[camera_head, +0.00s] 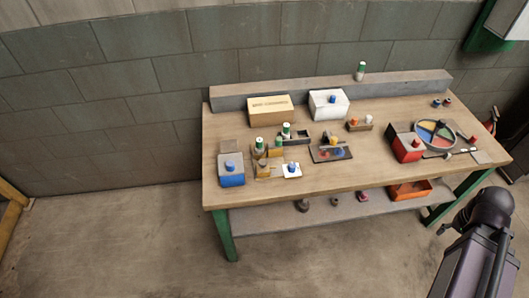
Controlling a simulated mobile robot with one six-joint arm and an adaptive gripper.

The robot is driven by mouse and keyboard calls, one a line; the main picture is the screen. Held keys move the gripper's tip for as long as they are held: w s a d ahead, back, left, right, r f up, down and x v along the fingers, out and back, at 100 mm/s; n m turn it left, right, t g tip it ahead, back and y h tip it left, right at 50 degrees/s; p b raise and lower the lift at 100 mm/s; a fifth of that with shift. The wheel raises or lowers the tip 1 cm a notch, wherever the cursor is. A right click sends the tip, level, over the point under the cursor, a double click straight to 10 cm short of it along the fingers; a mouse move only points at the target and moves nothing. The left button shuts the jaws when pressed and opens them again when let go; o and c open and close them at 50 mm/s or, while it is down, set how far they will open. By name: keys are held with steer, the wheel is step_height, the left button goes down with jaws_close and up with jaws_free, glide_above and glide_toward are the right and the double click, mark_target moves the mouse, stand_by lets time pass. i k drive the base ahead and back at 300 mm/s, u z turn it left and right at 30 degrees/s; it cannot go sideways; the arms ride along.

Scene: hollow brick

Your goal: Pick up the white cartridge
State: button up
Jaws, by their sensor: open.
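A small white cylinder (367,119), which looks like the white cartridge, stands upright in a small wooden block (359,126) at the back middle of the workbench. An orange-red piece (354,121) stands at its left in the same block. The cartridge's lower end is hidden in or behind the block. Dark parts of my arm show at the lower right, off the bench and well away from the cartridge. I cannot make out my gripper's fingers.
The wooden workbench (345,187) holds a cardboard box (270,111), a white box (329,106), a blue box (231,172), a dark tray (331,154), a red box (407,149) and a round sectioned dish (436,134). A raised ledge (300,93) runs behind. The front middle is clear.

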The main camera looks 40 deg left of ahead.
mark_target(260, 148)
steer(key=z, duration=0.1)
steer(key=k, duration=1.3)
steer(key=u, duration=1.75)
steer(key=i, duration=1)
steer(key=z, duration=0.1)
